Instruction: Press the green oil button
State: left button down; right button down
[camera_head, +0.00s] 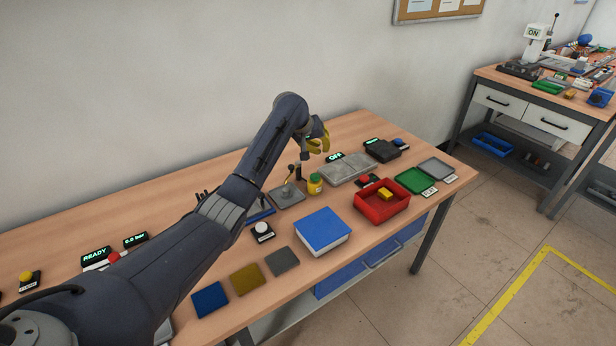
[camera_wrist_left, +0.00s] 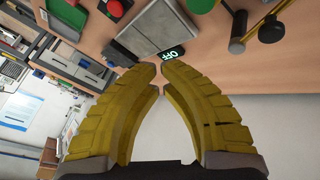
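A small yellow container with a green round top (camera_head: 315,183) stands on the bench right of a grey plate with a lever. My right gripper is not in view.
A grey heater block (camera_head: 348,169) with an OFF display (camera_head: 335,157) lies below my left gripper. A red button (camera_head: 364,181), a red tray (camera_head: 381,208), a green pad (camera_head: 411,181) and a blue-lidded box (camera_head: 323,228) stand nearer. A wall runs behind the bench.

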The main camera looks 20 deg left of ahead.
aim_at(315, 178)
pick_arm(q)
jog(key=shift+s+a+r, duration=0.15)
jog(key=shift+a+r, duration=0.15)
jog(key=shift+r, duration=0.25)
jog(key=shift+f, duration=0.2)
jog(key=shift+f, duration=4.25)
jog(key=c, duration=2.1)
grip_release()
grip_shut()
jog(key=shift+f, duration=0.2)
